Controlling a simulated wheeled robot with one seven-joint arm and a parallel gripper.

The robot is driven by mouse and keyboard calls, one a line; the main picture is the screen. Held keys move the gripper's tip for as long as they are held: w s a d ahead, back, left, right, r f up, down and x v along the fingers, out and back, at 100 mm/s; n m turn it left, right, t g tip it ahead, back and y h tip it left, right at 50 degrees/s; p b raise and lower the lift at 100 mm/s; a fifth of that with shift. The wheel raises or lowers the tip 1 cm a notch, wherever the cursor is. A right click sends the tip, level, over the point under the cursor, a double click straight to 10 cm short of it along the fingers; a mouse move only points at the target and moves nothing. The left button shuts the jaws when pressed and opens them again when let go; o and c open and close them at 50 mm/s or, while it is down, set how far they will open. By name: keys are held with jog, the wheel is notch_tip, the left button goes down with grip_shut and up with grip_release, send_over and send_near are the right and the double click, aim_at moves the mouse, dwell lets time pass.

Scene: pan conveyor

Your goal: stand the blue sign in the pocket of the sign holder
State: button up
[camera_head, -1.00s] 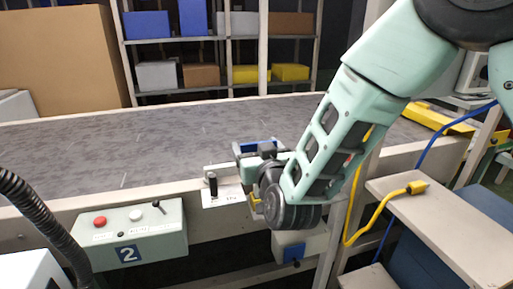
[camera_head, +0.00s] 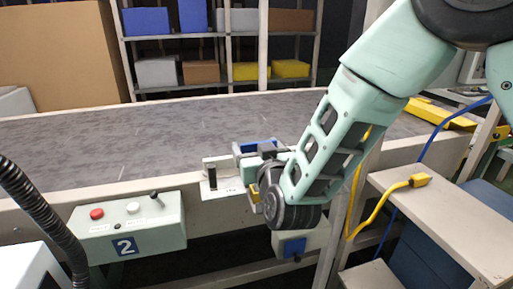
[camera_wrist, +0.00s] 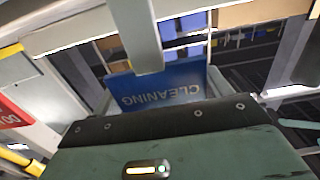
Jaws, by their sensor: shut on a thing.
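The blue sign (camera_wrist: 165,88) shows in the wrist view with the word CLEANING upside down. My gripper (camera_wrist: 150,70) is shut on it; a pale finger crosses the sign's face. In the head view a strip of the blue sign (camera_head: 258,145) shows above my gripper (camera_head: 264,158), at the near rail of the conveyor. A pale bracket with a black knob (camera_head: 228,184), likely the sign holder, sits on that rail just left of my gripper. My gripper hides part of it, and I cannot tell whether sign and pocket touch.
The grey conveyor belt (camera_head: 120,140) behind is clear. A control box (camera_head: 155,228) marked 2 hangs on the front at left. A pale shelf (camera_head: 440,215) with a yellow-plugged cable stands at right. A red sign (camera_wrist: 14,114) shows at the wrist view's left edge.

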jog(key=shift+f+b, duration=0.55)
jog(key=shift+f, duration=0.1)
jog(key=o, duration=1.1)
jog(key=shift+c, duration=0.2)
jog(key=p+v, duration=0.7)
jog(key=v, duration=0.8)
jog(key=shift+r, duration=0.4)
jog(key=p+v, duration=0.2)
jog(key=p, duration=0.4)
jog(key=shift+s+f+p, duration=0.15)
jog(key=shift+p, duration=0.2)
jog(key=shift+f, duration=0.1)
